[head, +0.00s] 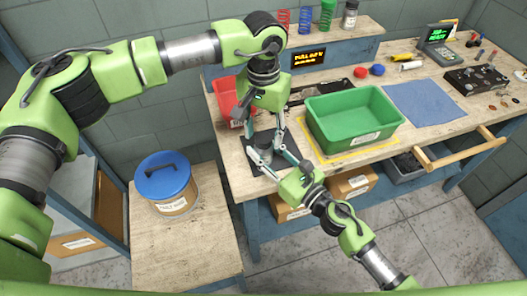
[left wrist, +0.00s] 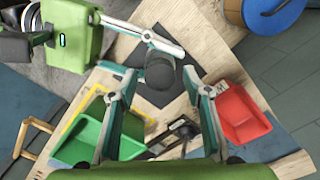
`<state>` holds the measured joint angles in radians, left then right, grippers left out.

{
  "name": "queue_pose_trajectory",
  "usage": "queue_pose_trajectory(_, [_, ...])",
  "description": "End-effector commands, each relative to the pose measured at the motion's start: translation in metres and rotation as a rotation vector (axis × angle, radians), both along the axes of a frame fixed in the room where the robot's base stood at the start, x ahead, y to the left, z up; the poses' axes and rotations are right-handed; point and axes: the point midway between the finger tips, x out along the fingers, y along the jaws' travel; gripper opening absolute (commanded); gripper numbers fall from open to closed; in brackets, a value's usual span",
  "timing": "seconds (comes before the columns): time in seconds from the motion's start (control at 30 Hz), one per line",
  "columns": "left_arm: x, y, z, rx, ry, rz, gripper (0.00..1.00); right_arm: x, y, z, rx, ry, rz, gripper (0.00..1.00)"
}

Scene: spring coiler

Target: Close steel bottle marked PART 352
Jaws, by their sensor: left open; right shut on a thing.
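A grey steel bottle (head: 262,157) stands upright on a dark mat (head: 237,172) at the left end of the bench. Its label cannot be read from here. In the left wrist view a round black top (left wrist: 160,73) shows on it; I cannot tell how firmly it sits. My right gripper (head: 267,154) reaches in from the lower right and is shut on the bottle. My left gripper (head: 264,134) points down over the bottle from above. Its two fingers are apart, on either side of the black top in the left wrist view (left wrist: 160,80).
A red bin (head: 226,95) stands just left behind the bottle, and a green bin (head: 352,118) to its right. Another bottle (head: 349,15) with a black cap stands on the back shelf. A blue-lidded tub (head: 163,178) sits on the lower left table. An open drawer (head: 462,152) juts out at right.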

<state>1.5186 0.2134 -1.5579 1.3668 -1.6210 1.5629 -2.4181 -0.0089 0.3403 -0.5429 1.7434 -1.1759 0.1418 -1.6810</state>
Motion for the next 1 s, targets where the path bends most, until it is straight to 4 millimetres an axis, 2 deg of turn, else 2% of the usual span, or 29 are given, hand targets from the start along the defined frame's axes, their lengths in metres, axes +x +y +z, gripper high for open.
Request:
queue_pose_trajectory(0.3, [0.000,0.000,0.039,0.000,-0.001,0.000,0.45,0.000,0.000,0.000,0.000,0.000,0.000,0.00])
queue_pose_trajectory(0.7, [0.000,0.000,0.041,0.000,0.000,0.023,0.42,0.000,0.000,0.000,0.001,0.001,0.000,0.00])
queue_pose_trajectory(0.87, [0.000,-0.001,0.043,-0.001,-0.001,0.167,0.42,0.000,0.000,0.000,0.001,0.001,0.000,0.00])
queue_pose_trajectory(1.0, [0.000,-0.001,0.046,0.000,0.000,0.393,0.42,0.000,0.000,0.000,0.001,0.001,0.000,0.00])
